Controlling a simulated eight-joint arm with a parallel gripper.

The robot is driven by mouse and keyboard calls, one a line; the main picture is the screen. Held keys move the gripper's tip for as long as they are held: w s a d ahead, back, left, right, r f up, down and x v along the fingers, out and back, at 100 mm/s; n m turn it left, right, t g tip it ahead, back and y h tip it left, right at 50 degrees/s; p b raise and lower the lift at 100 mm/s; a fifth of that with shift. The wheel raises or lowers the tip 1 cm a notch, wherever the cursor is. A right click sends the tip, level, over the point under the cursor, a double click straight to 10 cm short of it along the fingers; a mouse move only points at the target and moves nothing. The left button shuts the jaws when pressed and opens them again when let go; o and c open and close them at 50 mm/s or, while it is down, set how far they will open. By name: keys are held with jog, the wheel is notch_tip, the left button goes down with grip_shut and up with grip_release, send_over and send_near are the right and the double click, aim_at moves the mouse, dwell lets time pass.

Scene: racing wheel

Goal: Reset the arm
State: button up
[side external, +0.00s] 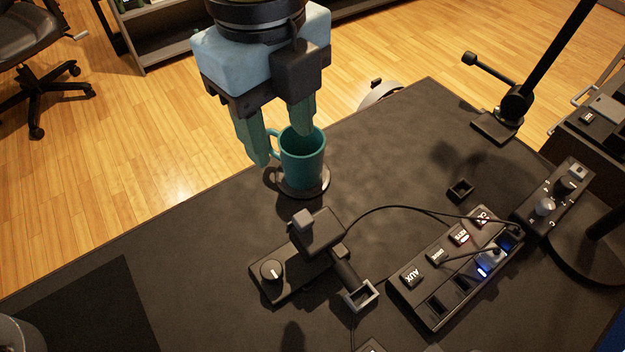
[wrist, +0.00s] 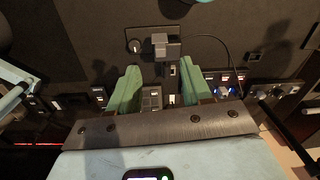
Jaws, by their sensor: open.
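My gripper (side external: 281,148) is open, its two green fingers pointing down, with nothing seen held between them. In the side view it overlaps the upper left of a teal mug (side external: 305,166), by the handle and rim; I cannot tell whether they touch. The mug stands upright on a dark round coaster (side external: 318,190). In the wrist view the open fingers of my gripper (wrist: 160,78) show apart over dark equipment. A small teal curved piece at that view's top edge, likely the mug (wrist: 203,1), is cut off.
A dark table (side external: 400,130) carries a black device with a knob (side external: 272,270), a button box (side external: 460,260) with a cable, and a small controller (side external: 552,200). A black stand (side external: 515,103) rises at the right. A chair (side external: 40,60) stands on the wooden floor.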

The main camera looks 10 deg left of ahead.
jog(key=w+a+n+t+h, duration=0.15)
jog(key=w+a+n, duration=0.25)
jog(key=a+n, duration=0.5)
jog(key=s+a+f+n+t, duration=0.1)
jog(key=a+f+n, duration=0.1)
jog(key=a+n, duration=0.3)
jog(key=s+a+f+n+t+y, duration=0.1)
jog(key=a+n, duration=0.5)
jog(key=a, duration=0.7)
jog(key=s+a+f+n+t+y, duration=0.1)
jog(key=a+f+n+t, duration=0.2)
jog(key=a, duration=0.6)
jog(key=shift+s+f+n, duration=0.35)
jog(key=shift+f+n, duration=0.4)
jog(key=shift+n, duration=0.45)
